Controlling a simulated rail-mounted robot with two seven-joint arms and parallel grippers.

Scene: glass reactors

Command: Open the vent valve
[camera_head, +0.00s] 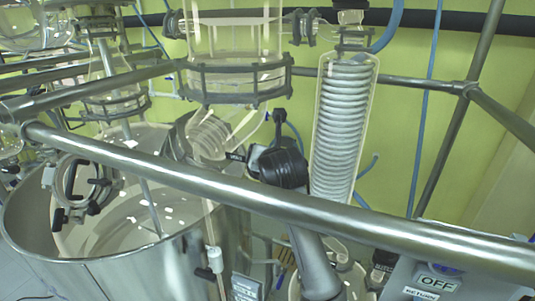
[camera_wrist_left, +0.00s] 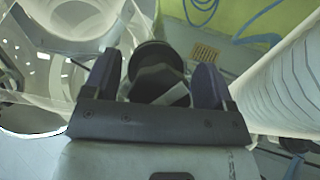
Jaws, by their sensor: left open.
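In the left wrist view my left gripper (camera_wrist_left: 156,66) is open, with one dark blue finger on each side of a black, round-topped part (camera_wrist_left: 153,56). This part looks like the vent valve's handle. A pale strip shows on its near side. Gaps show between it and both fingers, so I see no grip on it. In the head view a dark cluster (camera_head: 283,167) sits between the glass vessel and the coil condenser; I cannot clearly separate gripper from valve there. The valve's body and how far it is turned are hidden. My right gripper is not in view.
A steel rail (camera_head: 200,178) crosses in front of the cluster. The coil condenser (camera_head: 343,130) stands close on the right, and glass vessels with a clamp ring (camera_head: 232,84) on the left.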

